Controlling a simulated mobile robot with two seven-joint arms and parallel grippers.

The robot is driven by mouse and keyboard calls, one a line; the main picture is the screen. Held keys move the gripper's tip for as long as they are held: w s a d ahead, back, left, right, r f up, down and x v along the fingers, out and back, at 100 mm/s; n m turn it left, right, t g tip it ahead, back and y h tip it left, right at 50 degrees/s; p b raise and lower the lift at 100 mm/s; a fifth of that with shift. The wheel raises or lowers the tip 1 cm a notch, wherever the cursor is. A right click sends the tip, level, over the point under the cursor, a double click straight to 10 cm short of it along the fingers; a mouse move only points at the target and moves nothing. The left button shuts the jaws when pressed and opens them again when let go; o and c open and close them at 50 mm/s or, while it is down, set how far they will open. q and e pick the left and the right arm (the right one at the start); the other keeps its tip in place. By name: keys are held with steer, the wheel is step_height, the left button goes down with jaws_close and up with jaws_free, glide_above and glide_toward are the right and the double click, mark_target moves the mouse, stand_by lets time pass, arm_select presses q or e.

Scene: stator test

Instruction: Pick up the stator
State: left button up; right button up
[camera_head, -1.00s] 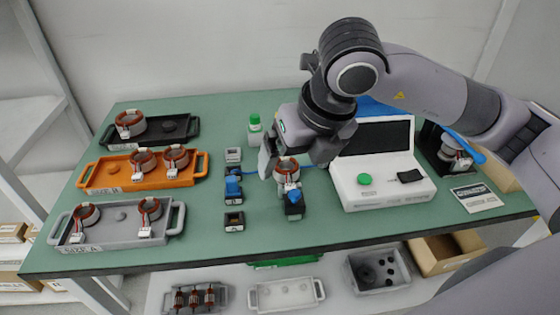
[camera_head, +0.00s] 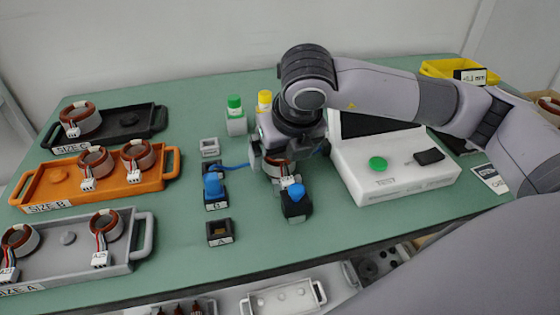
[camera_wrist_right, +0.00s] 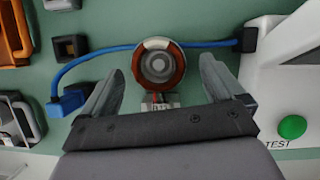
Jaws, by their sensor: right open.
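A stator (camera_head: 275,170) with a copper-brown ring winding stands in the middle of the green table, partly hidden by my right gripper. It shows whole from above in the right wrist view (camera_wrist_right: 158,64), with its white labelled connector (camera_wrist_right: 158,105) towards the gripper. My right gripper (camera_head: 287,160) is open over it. In the right wrist view the two fingers (camera_wrist_right: 162,72) lie on either side of the ring, with gaps between. Other stators sit in the grey tray (camera_head: 75,262), the orange tray (camera_head: 115,183) and the black tray (camera_head: 125,138). My left gripper is out of view.
A black block with a blue top (camera_head: 296,203) stands just in front of the stator. Another blue-topped block (camera_head: 214,188) is to its left, with a blue cable. The white tester (camera_head: 395,178) is close on the right. Green- and yellow-capped bottles (camera_head: 236,118) stand behind.

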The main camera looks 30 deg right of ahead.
steer(key=shift+w+f, duration=0.25)
steer(key=shift+f, duration=0.4)
steer(key=c, duration=1.3)
steer(key=shift+c, duration=0.5)
steer(key=shift+r, duration=0.2)
